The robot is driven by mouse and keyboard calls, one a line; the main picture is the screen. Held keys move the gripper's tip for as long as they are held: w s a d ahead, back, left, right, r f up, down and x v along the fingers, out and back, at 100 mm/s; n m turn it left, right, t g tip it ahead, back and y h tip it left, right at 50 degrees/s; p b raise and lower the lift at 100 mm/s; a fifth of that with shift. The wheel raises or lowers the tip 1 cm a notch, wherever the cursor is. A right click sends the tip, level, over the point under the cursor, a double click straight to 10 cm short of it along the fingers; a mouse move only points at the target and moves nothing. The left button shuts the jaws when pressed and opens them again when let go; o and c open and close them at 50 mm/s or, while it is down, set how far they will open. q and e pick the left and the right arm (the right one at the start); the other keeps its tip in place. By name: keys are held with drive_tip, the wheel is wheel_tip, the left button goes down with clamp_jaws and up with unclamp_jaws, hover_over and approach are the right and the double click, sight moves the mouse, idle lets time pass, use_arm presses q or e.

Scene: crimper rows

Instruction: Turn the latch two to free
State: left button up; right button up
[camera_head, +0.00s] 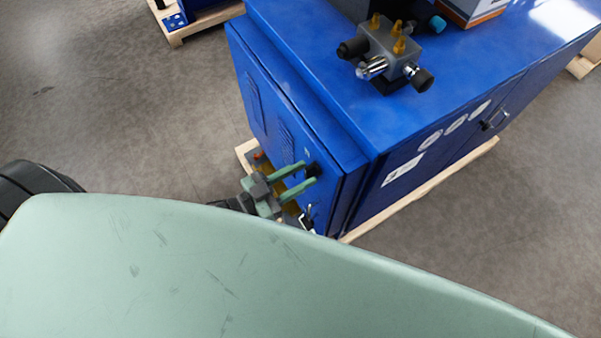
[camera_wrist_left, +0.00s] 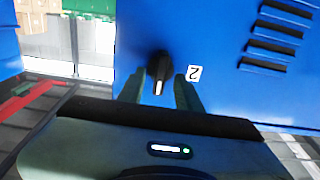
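Latch two is a black rotary knob with a white pointer (camera_wrist_left: 158,68) on a blue cabinet door. A white label with a 2 (camera_wrist_left: 194,73), upside down in the left wrist view, sits beside it. The pointer points down in that view. In the head view the latch (camera_head: 314,170) is partly hidden by my left gripper (camera_head: 308,174). My left gripper (camera_wrist_left: 160,78) is open, its green fingers apart with one on each side of the knob. I cannot tell whether they touch it. My right gripper is not in view.
The blue cabinet (camera_head: 290,45) stands on a wooden pallet (camera_head: 420,190). A small dark and silver fitting (camera_head: 307,214) is lower on the door. A grey valve block (camera_head: 387,50) and a box (camera_head: 470,10) are on top. The grey floor (camera_head: 110,110) at left is clear.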

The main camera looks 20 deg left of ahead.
use_arm(q)
drive_tip(key=shift+c, duration=0.6)
clamp_jaws()
